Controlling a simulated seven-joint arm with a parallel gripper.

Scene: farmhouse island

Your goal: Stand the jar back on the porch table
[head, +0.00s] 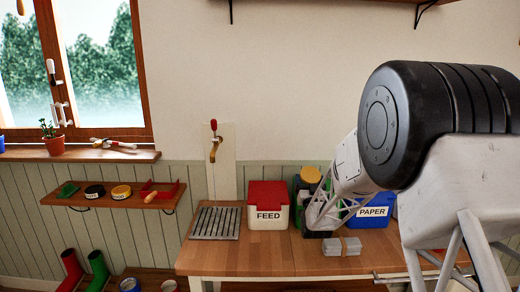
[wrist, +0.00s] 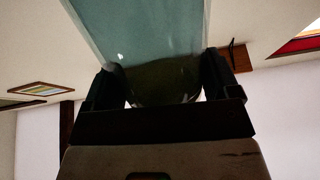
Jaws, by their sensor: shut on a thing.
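My gripper (wrist: 161,72) is shut on a rounded, glassy, dark greenish thing (wrist: 163,86), which seems to be the jar. It sits between the two black fingers in the wrist view, with its rounded end toward the palm. A pale teal panel shows above it; I cannot tell whether that is part of the jar. In the head view my pale arm reaches down over the wooden table (head: 265,262), and its links hide most of the grip. A dark green thing with a yellow top (head: 310,174) shows behind the arm; I cannot tell whether it is held.
A feed box (head: 267,215) with a red lid, a slatted grey rack (head: 216,223) and a blue paper bin (head: 372,216) stand on the table. Grey blocks (head: 342,247) lie near its middle. The front left tabletop is clear. A small shelf (head: 110,201) hangs at the left.

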